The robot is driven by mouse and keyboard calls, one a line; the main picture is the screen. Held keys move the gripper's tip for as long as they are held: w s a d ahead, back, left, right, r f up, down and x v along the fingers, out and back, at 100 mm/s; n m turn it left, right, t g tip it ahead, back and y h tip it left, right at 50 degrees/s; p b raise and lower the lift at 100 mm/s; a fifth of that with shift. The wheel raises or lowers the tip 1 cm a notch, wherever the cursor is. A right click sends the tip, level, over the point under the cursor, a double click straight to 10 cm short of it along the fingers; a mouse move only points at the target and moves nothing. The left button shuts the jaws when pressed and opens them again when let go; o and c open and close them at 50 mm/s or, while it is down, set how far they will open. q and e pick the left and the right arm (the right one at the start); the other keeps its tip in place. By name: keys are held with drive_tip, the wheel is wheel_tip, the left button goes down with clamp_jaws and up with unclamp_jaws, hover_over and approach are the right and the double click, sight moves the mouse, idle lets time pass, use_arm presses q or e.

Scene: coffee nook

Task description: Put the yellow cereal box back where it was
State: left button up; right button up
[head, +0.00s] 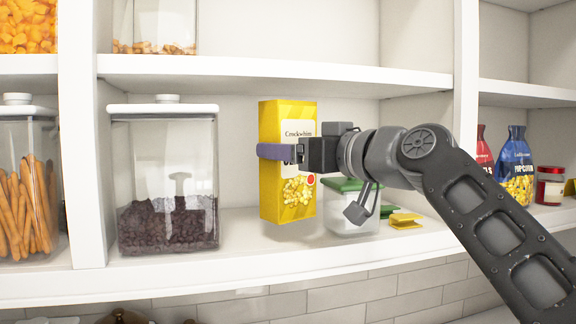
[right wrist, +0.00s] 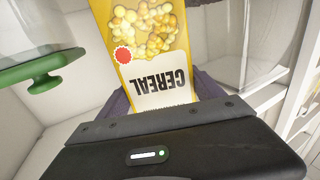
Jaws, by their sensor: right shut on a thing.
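The yellow cereal box (head: 286,185) stands upright on the middle shelf compartment in the head view, between a clear jar and a green-lidded container. My right gripper (head: 276,152) is shut around the box at mid height, its purple-grey fingers across the front and side. In the right wrist view the box (right wrist: 152,45) appears upside down, with its word CEREAL next to the gripper (right wrist: 158,100). Whether the box's bottom touches the shelf I cannot tell for sure. My left gripper is out of view.
A clear jar of dark beans (head: 165,180) stands left of the box. A container with a green lid (head: 345,185) stands close on the right, partly behind my arm. A small yellow clip (head: 405,221) lies beside it. The shelf's front edge (head: 230,264) is clear.

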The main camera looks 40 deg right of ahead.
sight(298, 173)
drive_tip(key=shift+w+f, duration=0.3)
drive_tip(key=shift+f, duration=0.6)
drive_tip(key=shift+w+f, duration=0.25)
drive_tip(key=shift+f, duration=0.6)
drive_tip(key=shift+w, duration=0.1)
drive_tip(key=shift+f, duration=0.2)
drive_tip(key=o, duration=1.6)
drive_tip(key=shift+c, duration=0.2)
